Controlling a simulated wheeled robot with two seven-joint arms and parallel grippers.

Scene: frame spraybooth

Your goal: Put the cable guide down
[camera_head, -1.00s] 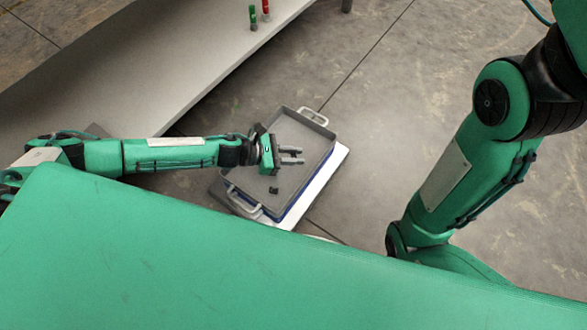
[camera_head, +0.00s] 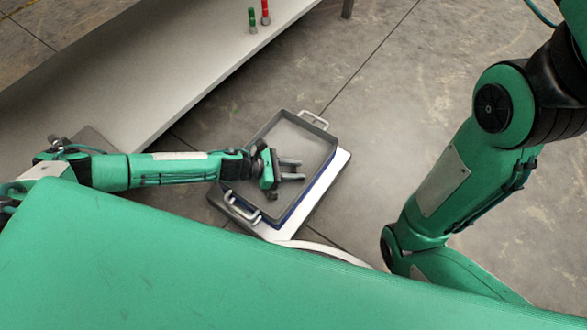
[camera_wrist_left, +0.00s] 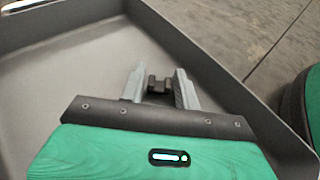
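The cable guide (camera_wrist_left: 158,85), a small dark piece, shows in the left wrist view between my fingertips, over the grey tray floor. My left gripper (camera_head: 291,170) is over the tray (camera_head: 318,143) in the head view; it also shows in the left wrist view (camera_wrist_left: 160,88). Its two grey fingers are spread apart. Whether they touch the guide's sides is hard to tell. In the head view the guide is hidden or merged with the dark underside of the gripper. My right arm is at the right of the head view; its gripper is out of sight.
The tray has raised walls and handles (camera_head: 242,210) at both ends, and sits on a white-topped support (camera_head: 325,185). A long grey bench (camera_head: 160,80) at upper left carries a green (camera_head: 252,18) and a red (camera_head: 265,12) item. The concrete floor beyond is clear.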

